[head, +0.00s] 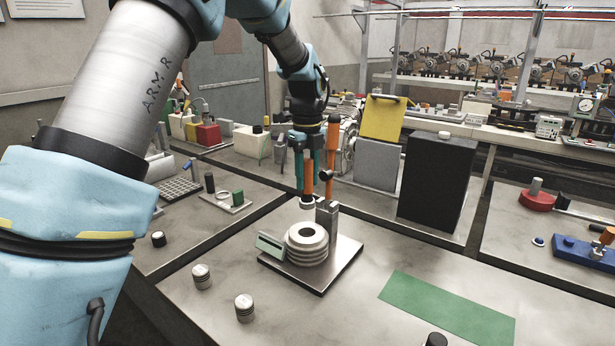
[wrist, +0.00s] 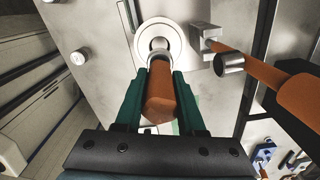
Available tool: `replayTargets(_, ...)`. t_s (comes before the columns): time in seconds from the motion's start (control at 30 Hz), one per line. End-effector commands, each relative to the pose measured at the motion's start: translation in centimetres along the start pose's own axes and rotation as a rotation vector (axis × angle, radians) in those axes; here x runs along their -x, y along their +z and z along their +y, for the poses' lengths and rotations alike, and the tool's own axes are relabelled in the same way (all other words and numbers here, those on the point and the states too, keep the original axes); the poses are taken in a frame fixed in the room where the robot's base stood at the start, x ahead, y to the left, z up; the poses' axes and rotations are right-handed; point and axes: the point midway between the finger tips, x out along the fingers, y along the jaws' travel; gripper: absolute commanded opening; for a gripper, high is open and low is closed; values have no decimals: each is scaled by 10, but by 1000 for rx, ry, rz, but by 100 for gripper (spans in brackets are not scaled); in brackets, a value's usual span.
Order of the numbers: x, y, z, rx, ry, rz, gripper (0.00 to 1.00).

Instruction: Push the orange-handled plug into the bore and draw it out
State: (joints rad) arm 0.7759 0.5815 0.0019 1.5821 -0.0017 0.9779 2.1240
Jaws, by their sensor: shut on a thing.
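My gripper (head: 308,186) is shut on the orange handle of the plug (head: 309,176), which hangs roughly upright with its pale metal end downward. In the wrist view the teal fingertips of my gripper (wrist: 159,74) sit on both sides of the plug's orange handle (wrist: 161,98). The round stepped metal fixture with the bore (head: 306,247) stands on a square plate, below and in front of the plug. In the wrist view the plug's end overlaps the middle of the round fixture (wrist: 177,38) and hides part of the bore. In the head view the plug's end appears above the fixture, apart from it.
A toggle clamp with an orange handle (head: 333,143) rises from a metal post (head: 327,218) close right of the plug. A green tag (head: 270,244) is at the fixture's left. Small knurled pieces (head: 202,277) and a green mat (head: 446,307) lie on the bench. A black box (head: 436,185) stands behind.

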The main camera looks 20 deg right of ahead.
Motion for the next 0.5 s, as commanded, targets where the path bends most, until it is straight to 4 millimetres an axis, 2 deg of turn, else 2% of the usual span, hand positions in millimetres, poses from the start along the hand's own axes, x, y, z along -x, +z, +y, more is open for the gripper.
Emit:
replayTargets(0.13, 0, 1, 0, -1, 0, 0, 0)
replayTargets(0.5, -31, 1, 0, 2, 1, 1, 0)
